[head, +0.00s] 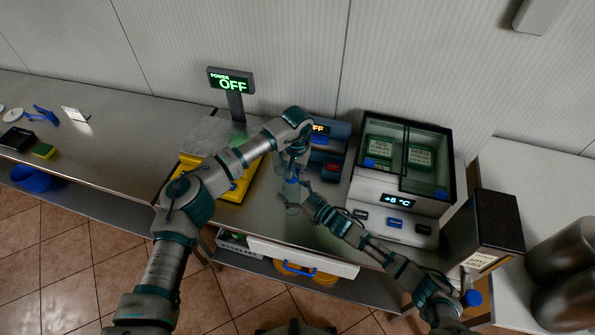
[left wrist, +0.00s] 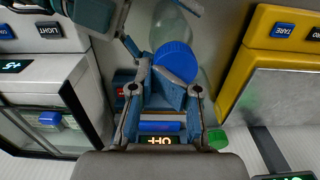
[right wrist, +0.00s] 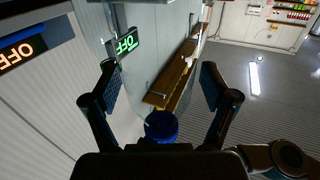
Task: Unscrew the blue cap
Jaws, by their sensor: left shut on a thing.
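The blue cap (head: 291,182) sits at the top of a clear bottle (head: 292,196) near the counter's front edge. My left gripper (head: 292,176) is above the bottle, shut on the cap. In the left wrist view the cap (left wrist: 176,61) shows large at the fingertips (left wrist: 168,88), with the see-through bottle (left wrist: 178,25) beyond it. My right gripper (head: 312,205) is low beside the bottle, on its right. In the right wrist view its fingers (right wrist: 161,88) stand apart. A blue round thing (right wrist: 161,126) shows below between them; I cannot tell what it is.
A yellow scale (head: 240,188) with an OFF display (head: 231,82) stands left of the bottle. A blue device (head: 331,150) is behind it, and a glass-topped cooling unit (head: 395,205) is on the right. A dark box (head: 485,228) stands farther right.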

